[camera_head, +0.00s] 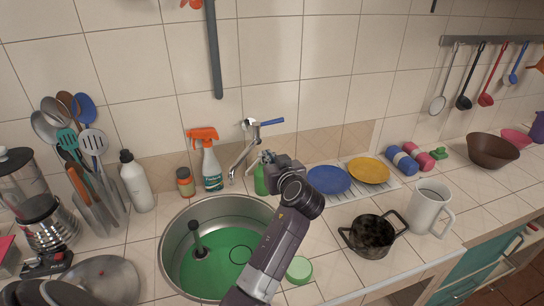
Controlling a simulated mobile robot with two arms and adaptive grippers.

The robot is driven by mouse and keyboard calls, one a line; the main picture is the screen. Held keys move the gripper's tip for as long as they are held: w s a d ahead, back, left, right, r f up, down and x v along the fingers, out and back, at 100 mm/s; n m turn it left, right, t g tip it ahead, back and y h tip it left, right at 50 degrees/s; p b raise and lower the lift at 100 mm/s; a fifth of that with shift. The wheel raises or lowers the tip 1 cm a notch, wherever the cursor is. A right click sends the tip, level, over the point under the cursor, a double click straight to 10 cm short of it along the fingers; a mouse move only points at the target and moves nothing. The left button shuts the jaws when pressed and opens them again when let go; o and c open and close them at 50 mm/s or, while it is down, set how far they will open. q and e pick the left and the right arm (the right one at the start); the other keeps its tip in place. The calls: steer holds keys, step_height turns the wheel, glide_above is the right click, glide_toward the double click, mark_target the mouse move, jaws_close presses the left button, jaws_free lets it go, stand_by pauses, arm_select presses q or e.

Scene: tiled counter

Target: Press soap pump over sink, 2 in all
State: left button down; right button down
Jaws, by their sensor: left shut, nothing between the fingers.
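A green bottle (259,184) stands at the back right rim of the sink, partly hidden behind my left gripper; I cannot make out its top. My left gripper (265,158) is shut, with its fingertips over or just at the top of this bottle; whether they touch it I cannot tell. The round steel sink (168,252) with a green bottom lies in front and to the left, and my left arm covers its right part. A white bottle with a black top (136,183) stands behind the sink on the left. My right gripper is out of view.
The faucet (240,160) rises close to the left of my gripper. An orange spray bottle (211,165) and a small jar (185,182) stand behind the sink. Blue (328,180) and yellow plates, a dark pot (371,238) and a white mug (428,207) are to the right.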

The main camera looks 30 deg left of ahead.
arm_select(q)
steer(key=p+x, duration=0.1)
steer(key=x, duration=0.3)
steer(key=shift+w, duration=0.1)
